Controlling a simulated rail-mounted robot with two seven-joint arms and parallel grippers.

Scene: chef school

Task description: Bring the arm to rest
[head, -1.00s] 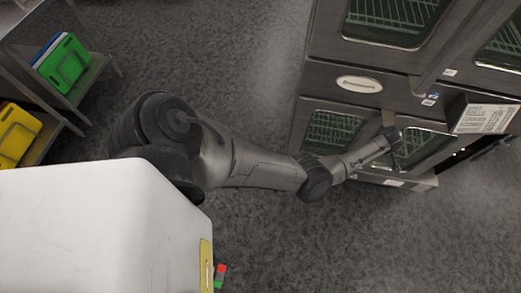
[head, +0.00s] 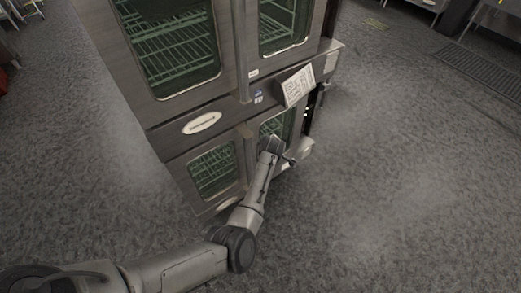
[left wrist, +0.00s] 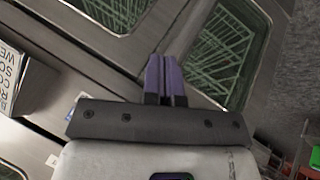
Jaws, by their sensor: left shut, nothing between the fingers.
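My left arm comes in from the lower left of the head view and stretches toward the steel double oven (head: 185,125). Its hand is in front of the lower oven doors, and the left gripper (head: 289,160) is small and hard to make out there. In the left wrist view the two purple fingers of the left gripper (left wrist: 164,66) lie side by side, shut and empty. The oven front (left wrist: 115,58) with its glass doors is behind them. I cannot tell whether the fingers touch it. My right gripper is in neither view.
A white printed box or panel (head: 298,86) juts from the oven's right side and also shows in the left wrist view (left wrist: 20,78). Grey floor (head: 400,170) is open to the right of the oven. A floor grate (head: 480,70) lies at the far right.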

